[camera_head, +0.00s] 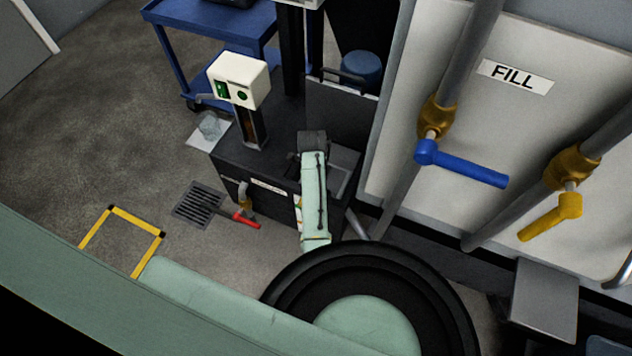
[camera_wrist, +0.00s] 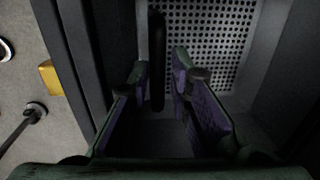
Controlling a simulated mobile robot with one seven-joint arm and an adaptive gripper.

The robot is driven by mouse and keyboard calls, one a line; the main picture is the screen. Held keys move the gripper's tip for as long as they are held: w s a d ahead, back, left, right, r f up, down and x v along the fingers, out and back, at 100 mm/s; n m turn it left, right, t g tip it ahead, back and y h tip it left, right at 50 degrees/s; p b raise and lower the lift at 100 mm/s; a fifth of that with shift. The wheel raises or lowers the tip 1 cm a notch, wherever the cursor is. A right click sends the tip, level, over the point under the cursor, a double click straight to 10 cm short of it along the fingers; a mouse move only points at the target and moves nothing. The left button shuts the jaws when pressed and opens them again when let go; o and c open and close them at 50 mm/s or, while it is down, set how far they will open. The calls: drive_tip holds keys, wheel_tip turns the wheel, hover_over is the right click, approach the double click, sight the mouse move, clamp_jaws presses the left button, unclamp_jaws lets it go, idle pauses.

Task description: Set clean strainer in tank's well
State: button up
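The dark tank (camera_head: 240,165) stands in the middle of the head view, with an open well (camera_head: 342,178) at its right. My arm reaches over it, and the gripper's fingertips are hidden there. In the wrist view my gripper (camera_wrist: 161,70) is open, its two purple-padded fingers pointing into a dark-walled space. A dark upright bar (camera_wrist: 157,45) stands between the fingertips, with gaps seeming to show beside it. Behind it is a light perforated panel (camera_wrist: 215,35), apparently a strainer; whether the bar belongs to it I cannot tell. A small greyish mesh-like object (camera_head: 209,127) lies on a white sheet.
A white control box (camera_head: 239,80) rises from the tank's back left. A red-handled valve (camera_head: 246,220) is at its front, near a floor grate (camera_head: 199,205). Pipes with a blue lever (camera_head: 460,163) and a yellow lever (camera_head: 550,217) stand right. A blue cart (camera_head: 205,40) is behind.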

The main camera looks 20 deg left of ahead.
drive_tip(key=shift+r, duration=0.1)
wheel_tip(320, 180, up, 13)
drive_tip(key=s+b, duration=0.1)
idle(0.5)
idle(1.1)
